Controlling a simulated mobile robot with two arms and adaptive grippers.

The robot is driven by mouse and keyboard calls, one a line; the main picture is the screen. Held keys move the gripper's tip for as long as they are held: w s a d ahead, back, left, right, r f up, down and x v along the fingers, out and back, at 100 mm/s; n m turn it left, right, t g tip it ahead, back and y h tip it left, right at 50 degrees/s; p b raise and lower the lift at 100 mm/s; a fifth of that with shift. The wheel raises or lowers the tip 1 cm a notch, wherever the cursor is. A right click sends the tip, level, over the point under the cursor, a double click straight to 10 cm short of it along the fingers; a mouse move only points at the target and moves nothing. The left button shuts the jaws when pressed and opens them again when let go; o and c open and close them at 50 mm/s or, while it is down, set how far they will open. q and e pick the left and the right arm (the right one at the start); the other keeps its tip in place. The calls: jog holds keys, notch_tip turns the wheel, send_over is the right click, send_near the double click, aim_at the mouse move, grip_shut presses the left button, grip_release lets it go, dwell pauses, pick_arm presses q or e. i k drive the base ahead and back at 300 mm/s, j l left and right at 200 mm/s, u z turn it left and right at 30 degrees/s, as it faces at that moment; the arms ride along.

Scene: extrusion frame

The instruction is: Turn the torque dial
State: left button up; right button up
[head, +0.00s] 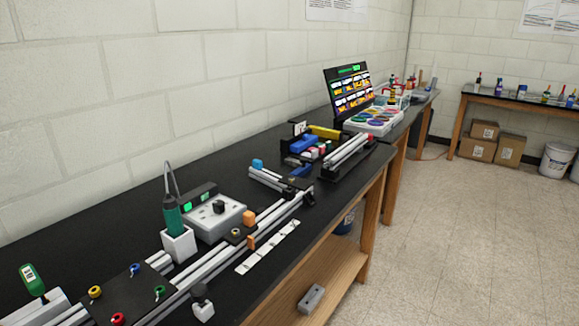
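A light grey control box (232,223) sits on the black bench (75,215) against the wall. A dark knob (218,207) stands on its top face and looks like the torque dial. Its pointer direction is too small to read. A small panel with green lights (194,201) rises at the back of the box. A green-handled driver (172,216) with a cable stands upright in a white holder (180,244) just left of the box. Neither of my grippers shows in the head view.
Aluminium extrusions (215,262) and a dark plate (125,295) with coloured knobs lie in front of the box. A white marked strip (267,246) lies near the bench edge. A screen (347,88) stands farther along. The floor (470,235) at right is clear.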

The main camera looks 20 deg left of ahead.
aim_at(218, 205)
jog(key=u, duration=1.3)
